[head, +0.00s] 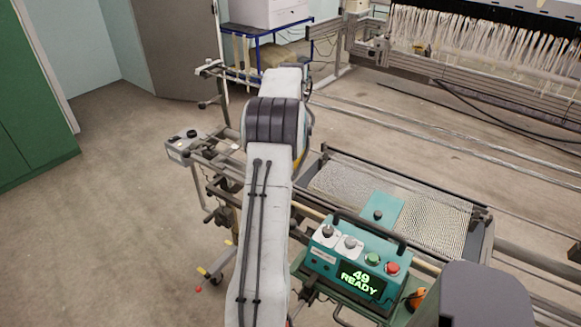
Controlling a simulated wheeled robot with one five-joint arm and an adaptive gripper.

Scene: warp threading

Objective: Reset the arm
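My white arm with a dark ribbed joint and two black cables reaches from the bottom of the head view up toward the top middle. Its far end lies near the blue-framed stand. My gripper cannot be made out; it is hidden behind the arm or outside the picture. A dark rounded part at the bottom right corner appears to be mine.
A teal control box (357,262) reading "49 READY" stands right of my arm, before a mesh-covered frame (440,215). A small grey box (181,148) sits left of the arm. A loom with white threads (480,38) stands behind. Open floor (110,230) lies left, beside a green cabinet (35,100).

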